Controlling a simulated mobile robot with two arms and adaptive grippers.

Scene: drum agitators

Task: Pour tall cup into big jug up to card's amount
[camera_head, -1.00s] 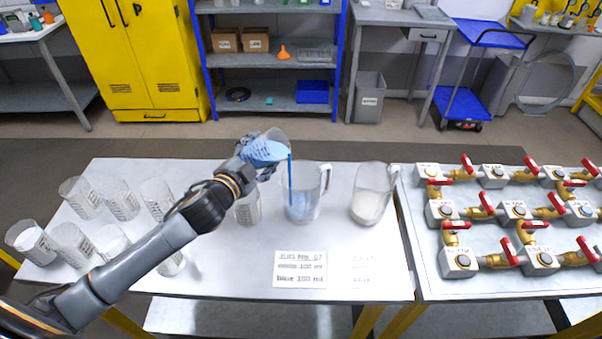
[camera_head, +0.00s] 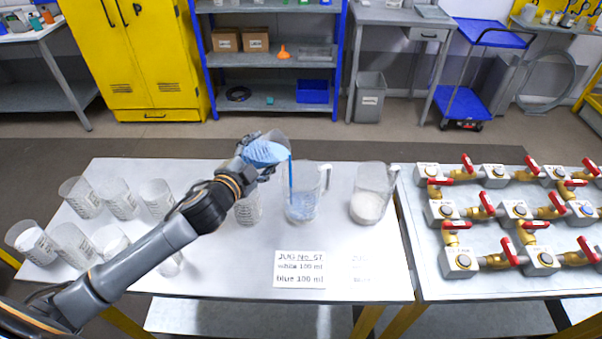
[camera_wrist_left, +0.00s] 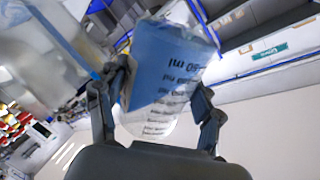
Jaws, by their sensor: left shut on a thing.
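My left gripper (camera_head: 258,160) is shut on a clear tall cup (camera_head: 268,150) of blue liquid, tilted to the right above the table. In the left wrist view the cup (camera_wrist_left: 165,75) sits between both fingers, its printed scale showing. A thin blue stream falls from its lip into the big clear jug with a handle (camera_head: 306,192), which has some blue liquid low inside. My right gripper is not in view.
A second jug (camera_head: 371,192) with white contents stands to the right. Several clear cups (camera_head: 120,200) stand at the left, some under my arm. A cup (camera_head: 248,207) stands just left of the big jug. A valve panel (camera_head: 510,215) is at the right.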

